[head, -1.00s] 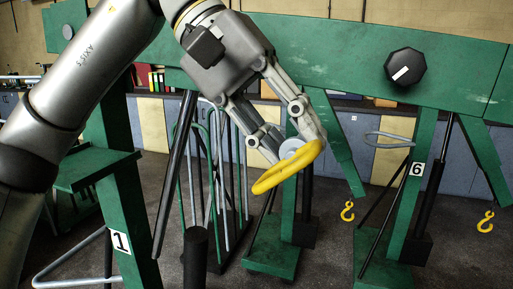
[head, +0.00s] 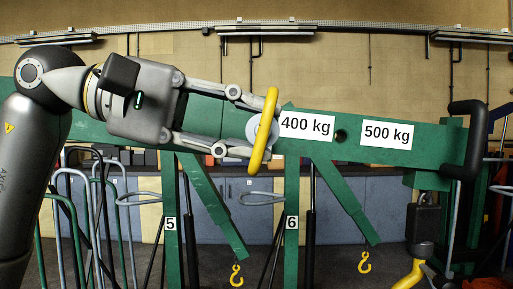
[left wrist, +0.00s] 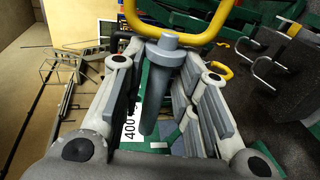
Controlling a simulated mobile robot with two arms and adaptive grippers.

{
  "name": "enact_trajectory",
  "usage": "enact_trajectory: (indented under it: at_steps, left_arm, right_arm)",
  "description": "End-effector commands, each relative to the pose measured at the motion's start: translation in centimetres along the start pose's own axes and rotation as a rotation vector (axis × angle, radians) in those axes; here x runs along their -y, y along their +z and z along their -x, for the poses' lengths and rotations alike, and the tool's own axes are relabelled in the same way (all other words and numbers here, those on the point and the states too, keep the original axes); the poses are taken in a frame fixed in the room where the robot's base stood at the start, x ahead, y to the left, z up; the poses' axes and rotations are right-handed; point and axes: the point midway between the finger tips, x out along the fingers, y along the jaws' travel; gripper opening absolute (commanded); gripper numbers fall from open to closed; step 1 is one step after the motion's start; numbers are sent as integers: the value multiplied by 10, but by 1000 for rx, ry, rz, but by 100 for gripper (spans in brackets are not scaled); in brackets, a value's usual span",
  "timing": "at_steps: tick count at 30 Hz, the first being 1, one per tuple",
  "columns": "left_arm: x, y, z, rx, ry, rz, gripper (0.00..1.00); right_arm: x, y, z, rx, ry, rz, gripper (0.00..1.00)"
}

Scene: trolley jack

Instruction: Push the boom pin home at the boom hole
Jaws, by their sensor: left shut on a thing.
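The boom pin has a yellow loop handle (head: 262,130) and a grey head and shaft. My left gripper (head: 252,127) is shut on the boom pin. In the left wrist view the pin's grey shaft (left wrist: 160,90) shows between the fingers, with the yellow loop above it. The green boom (head: 390,150) runs behind the gripper and carries "400 kg" and "500 kg" labels. A dark, empty-looking boom hole (head: 340,136) lies between the labels, to the right of the pin and apart from it in the picture. My right gripper is not in view.
A black handle (head: 466,140) stands at the boom's right end, above a yellow hook (head: 410,272). Green posts numbered 5 (head: 171,224) and 6 (head: 292,223) and smaller yellow hooks are behind. Metal hoops (head: 90,190) stand at the left.

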Motion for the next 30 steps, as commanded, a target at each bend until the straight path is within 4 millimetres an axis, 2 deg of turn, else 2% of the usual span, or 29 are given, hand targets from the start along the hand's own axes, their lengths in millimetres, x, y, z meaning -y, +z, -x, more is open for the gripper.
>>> enact_trajectory:
  at_steps: [6, 10, 17, 23, 30]
  left_arm:
    - [-2, 0, 1, -1, 5, -1, 0]
    - [-2, 0, 1, 0, 5, -1, 0]
    - [-3, -9, 1, 1, 5, 1, 0]
    - [-4, -28, 0, 1, 6, 2, 0]
    - [-4, -48, -1, 1, 6, 0, 0]
  right_arm:
    - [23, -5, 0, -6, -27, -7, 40]
    - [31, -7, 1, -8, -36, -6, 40]
    - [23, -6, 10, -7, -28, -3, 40]
    - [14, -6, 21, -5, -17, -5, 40]
    - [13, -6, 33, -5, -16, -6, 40]
